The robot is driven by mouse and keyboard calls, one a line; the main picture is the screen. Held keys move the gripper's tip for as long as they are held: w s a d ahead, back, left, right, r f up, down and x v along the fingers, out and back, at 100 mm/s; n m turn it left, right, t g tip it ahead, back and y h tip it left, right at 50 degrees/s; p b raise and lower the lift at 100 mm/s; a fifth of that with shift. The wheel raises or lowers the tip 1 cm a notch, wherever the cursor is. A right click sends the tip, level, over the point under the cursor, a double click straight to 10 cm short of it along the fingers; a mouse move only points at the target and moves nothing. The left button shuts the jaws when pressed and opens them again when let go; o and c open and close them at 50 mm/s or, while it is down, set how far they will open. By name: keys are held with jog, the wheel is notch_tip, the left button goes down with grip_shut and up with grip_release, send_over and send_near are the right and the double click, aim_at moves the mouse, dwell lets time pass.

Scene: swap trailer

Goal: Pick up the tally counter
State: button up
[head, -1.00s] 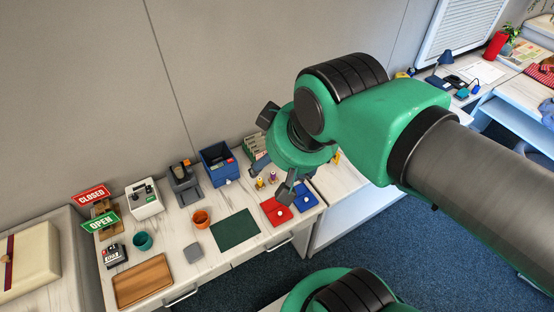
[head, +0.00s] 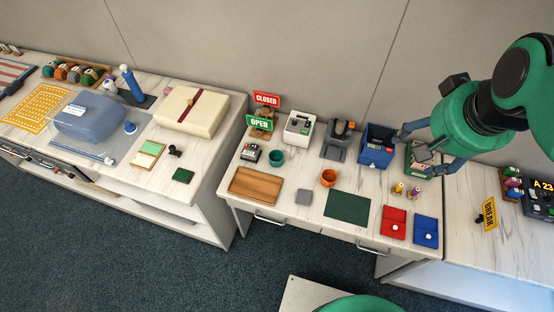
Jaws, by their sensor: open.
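The tally counter (head: 250,154) is a small black and silver device with a number window. In the head view it sits at the back left of the middle counter, just left of a teal cup (head: 276,157) and behind a wooden tray (head: 254,185). Nothing covers it. My gripper (head: 421,150) is open, far to the right of it, in front of the card rack near the blue bin. I see nothing held in it, and its fingers partly hide the rack.
OPEN and CLOSED signs (head: 262,117) stand behind the tally counter. A white box device (head: 299,128), a grey machine (head: 340,141) and a blue bin (head: 376,146) line the back. A higher counter adjoins left.

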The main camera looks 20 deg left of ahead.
jog(key=w+a+f+g, duration=0.1)
jog(key=w+a+f, duration=0.5)
jog(key=w+a, duration=0.3)
jog(key=w+a+f+g, duration=0.2)
jog(key=w+a+f, duration=0.4)
jog(key=w+a, duration=0.25)
jog(key=w+a+f+g, duration=0.1)
jog(key=w+a+f, duration=0.1)
jog(key=a+f, duration=1.8)
notch_tip(320, 180, down, 4)
jog(key=shift+w+a+f+g+p, duration=0.2)
jog(key=shift+w+g+p, duration=0.1)
jog(key=shift+p, duration=0.05)
jog(key=shift+f+b, duration=0.55)
jog(key=shift+f, duration=3.75)
